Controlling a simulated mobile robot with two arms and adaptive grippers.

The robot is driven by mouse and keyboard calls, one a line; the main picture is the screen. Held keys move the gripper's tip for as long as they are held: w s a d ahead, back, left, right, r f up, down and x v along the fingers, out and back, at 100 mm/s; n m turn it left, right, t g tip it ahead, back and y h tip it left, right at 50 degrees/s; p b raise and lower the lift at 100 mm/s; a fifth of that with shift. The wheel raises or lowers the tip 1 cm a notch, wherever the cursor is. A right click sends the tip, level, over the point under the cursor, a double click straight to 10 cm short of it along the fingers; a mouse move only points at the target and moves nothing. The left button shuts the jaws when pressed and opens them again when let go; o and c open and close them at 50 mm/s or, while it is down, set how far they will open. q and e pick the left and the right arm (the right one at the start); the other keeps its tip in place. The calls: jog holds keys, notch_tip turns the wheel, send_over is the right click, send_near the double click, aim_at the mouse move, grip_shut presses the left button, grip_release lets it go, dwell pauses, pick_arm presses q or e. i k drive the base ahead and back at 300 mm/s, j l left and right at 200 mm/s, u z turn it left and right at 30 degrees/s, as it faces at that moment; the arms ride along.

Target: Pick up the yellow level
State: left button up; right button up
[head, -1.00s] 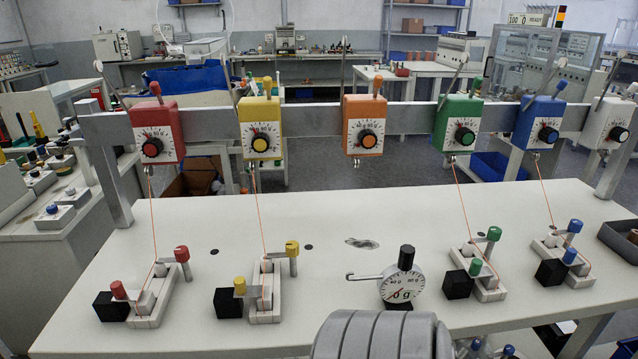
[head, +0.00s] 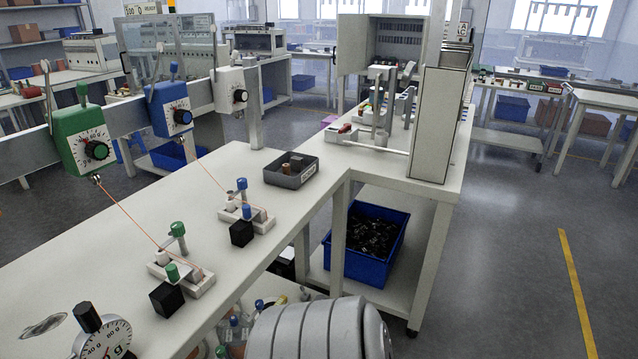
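No yellow level is recognisable in the head view. The yellow gauge and yellow-knobbed clamp seen a second ago are outside the picture. Neither of my grippers is in view.
The white bench carries a green gauge (head: 82,141), a blue gauge (head: 171,108), green-knobbed clamp (head: 181,273), blue-knobbed clamp (head: 246,214), dial gauge (head: 104,340) and grey tray (head: 291,170). A blue bin (head: 367,243) sits under the adjoining table (head: 418,178). Open floor lies right.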

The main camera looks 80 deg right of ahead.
aim_at(282, 300)
jog(key=z, duration=2.35)
